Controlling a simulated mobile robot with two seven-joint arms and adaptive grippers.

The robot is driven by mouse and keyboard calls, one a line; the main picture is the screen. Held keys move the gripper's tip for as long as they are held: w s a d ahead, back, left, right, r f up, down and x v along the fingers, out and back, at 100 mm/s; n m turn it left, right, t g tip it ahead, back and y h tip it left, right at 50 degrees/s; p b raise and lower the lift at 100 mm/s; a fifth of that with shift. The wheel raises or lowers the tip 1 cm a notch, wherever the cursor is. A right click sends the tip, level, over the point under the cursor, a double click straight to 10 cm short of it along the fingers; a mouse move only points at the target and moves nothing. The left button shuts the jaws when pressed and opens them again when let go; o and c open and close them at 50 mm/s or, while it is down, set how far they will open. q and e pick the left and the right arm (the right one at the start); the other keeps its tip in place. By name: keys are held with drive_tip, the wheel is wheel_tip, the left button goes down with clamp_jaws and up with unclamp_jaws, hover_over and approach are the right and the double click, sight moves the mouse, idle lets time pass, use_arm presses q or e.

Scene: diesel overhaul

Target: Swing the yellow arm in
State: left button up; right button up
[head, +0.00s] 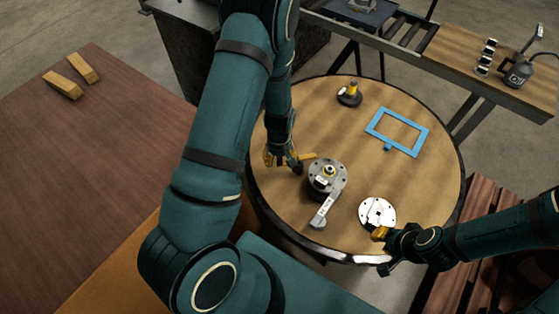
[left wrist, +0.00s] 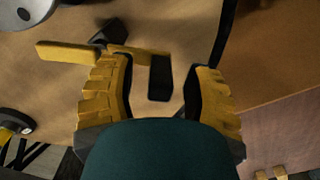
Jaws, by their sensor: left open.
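The yellow arm (head: 307,156) is a short bar over the round table, just left of the grey round housing (head: 327,177). In the left wrist view the yellow arm (left wrist: 62,52) lies beyond the left finger, with a black block (left wrist: 160,78) in the gap between the fingers. My left gripper (head: 282,160) is open beside the bar's left end; its two yellow fingers also show in the left wrist view (left wrist: 162,88). I cannot tell whether they touch it. My right gripper (head: 379,233) is at the lower edge of a pale disc (head: 376,212); its opening is unclear.
A blue frame (head: 398,132) and a small black part with a yellow top (head: 350,93) are on the round table (head: 300,95). A grey lever (head: 327,207) extends from the housing. Two yellow blocks (head: 75,76) lie on the brown table at left. An oil can (head: 517,74) stands at back right.

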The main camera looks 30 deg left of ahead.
use_arm(q)
drive_tip(key=shift+f, duration=0.7)
use_arm(e)
drive_tip(key=shift+f, duration=0.1)
use_arm(q)
drive_tip(key=shift+c, duration=0.4)
clamp_jaws()
